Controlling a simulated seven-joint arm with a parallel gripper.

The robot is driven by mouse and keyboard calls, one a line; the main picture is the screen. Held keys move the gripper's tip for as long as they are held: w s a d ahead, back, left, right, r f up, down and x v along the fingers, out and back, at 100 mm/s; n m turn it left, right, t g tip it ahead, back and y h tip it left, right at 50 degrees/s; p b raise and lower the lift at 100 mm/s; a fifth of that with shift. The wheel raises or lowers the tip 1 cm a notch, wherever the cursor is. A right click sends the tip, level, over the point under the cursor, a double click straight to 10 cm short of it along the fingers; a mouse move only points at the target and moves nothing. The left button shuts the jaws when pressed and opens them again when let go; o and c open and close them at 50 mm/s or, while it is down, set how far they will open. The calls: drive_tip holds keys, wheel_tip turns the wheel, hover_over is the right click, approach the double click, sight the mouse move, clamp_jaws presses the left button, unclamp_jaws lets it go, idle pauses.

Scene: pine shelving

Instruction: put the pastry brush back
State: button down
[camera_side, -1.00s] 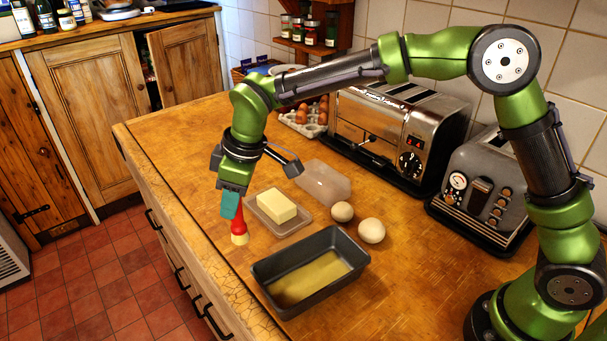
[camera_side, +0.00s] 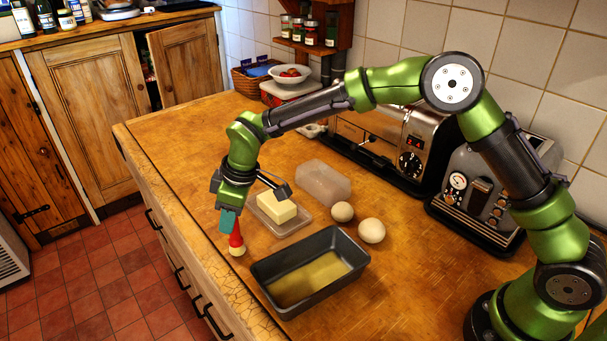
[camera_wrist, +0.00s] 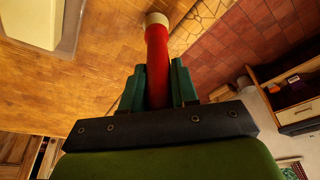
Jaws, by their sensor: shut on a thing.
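The pastry brush (camera_side: 236,240) has a red handle and a pale bristle end that points down. My gripper (camera_side: 229,222) is shut on its red handle, with teal fingers on both sides. The brush is near the counter's front edge, left of the loaf tin; I cannot tell whether its tip touches the wood. In the wrist view the brush (camera_wrist: 156,50) extends from between my gripper's fingers (camera_wrist: 158,85), bristle end away from me. The loaf tin (camera_side: 312,270) has a yellowish coating on its bottom. A butter block (camera_side: 277,207) sits on a shallow dish (camera_side: 283,226) just behind the brush.
A toaster (camera_side: 385,140) and a coffee machine (camera_side: 490,190) stand along the wall. The counter's left part (camera_side: 185,150) is clear. The front edge drops to the tiled floor.

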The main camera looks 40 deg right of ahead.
drive_tip(key=shift+f, duration=0.2)
drive_tip(key=shift+f, duration=0.2)
drive_tip(key=c, duration=0.9)
unclamp_jaws()
drive_tip(key=shift+o, duration=0.2)
drive_tip(key=shift+r, duration=0.15)
